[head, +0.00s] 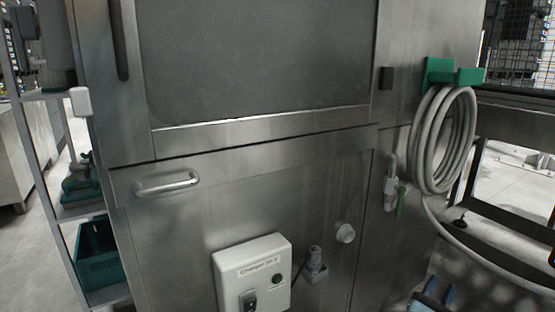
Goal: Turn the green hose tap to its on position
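The green hose tap (400,201) is on the right part of the steel washer front, below a metal pipe fitting (390,180). Its green lever hangs roughly straight down. A coiled grey hose (443,140) hangs just right of it. My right gripper (440,288) shows at the bottom edge, below and a little right of the tap and well apart from it. Its two blue-tipped fingers are apart with nothing seen between them; the rest is cut off by the frame. My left gripper is not in view.
A green hose hanger (452,73) holds the coil, and loose hose runs down to the right. A white control box (252,273), a plug socket (315,266) and a round knob (345,233) stick out left of the tap. A shelf rack (50,190) stands at left.

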